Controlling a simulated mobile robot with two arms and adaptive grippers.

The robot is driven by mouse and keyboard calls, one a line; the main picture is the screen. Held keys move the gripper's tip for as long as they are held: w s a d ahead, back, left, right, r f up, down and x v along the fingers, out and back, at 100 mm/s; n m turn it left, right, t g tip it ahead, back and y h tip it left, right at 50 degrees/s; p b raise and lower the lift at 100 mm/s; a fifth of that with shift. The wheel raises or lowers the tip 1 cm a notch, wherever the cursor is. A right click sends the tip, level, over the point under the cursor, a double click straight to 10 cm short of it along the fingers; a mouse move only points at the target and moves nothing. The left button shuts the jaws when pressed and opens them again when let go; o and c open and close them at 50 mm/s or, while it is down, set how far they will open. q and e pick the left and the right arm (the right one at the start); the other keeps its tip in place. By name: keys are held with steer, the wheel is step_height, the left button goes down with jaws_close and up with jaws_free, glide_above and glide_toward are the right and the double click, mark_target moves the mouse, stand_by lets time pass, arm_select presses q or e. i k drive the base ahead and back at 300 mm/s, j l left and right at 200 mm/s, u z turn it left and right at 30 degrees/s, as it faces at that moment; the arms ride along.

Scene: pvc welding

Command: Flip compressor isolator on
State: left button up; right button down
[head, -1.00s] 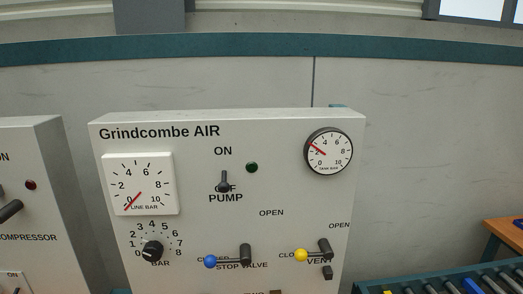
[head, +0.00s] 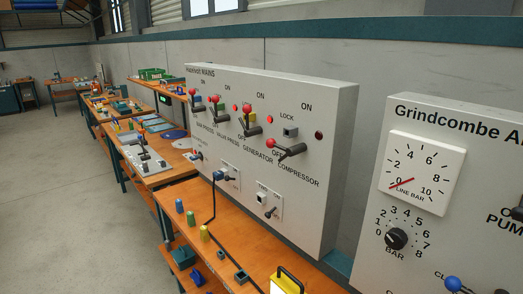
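The mains panel (head: 345,110) is a grey upright box in the middle of the head view. Its compressor isolator (head: 290,150) is the rightmost lever, a dark handle with a red knob (head: 271,143) pointing left towards the OFF mark. ON is printed higher up, well above the handle. A small LOCK block (head: 290,132) sits just above the lever. A dark red lamp (head: 319,136) to its right looks unlit. Neither of my grippers is in view.
Several other red-knobbed levers, one being the generator lever (head: 250,124), stand left of it with bright red lamps. An orange bench (head: 235,230) with small coloured parts runs below. The Grindcombe Air panel (head: 370,220) stands at right. Open floor (head: 60,200) lies left.

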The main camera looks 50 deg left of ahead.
mark_target(299, 149)
steer(key=u, duration=1.4)
steer(key=j+z, duration=0.4)
steer(key=k+j+z, duration=0.1)
steer(key=j+z, duration=0.2)
steer(key=z, duration=0.15)
steer(key=k+j+z, duration=0.1)
steer(key=j+z, duration=0.3)
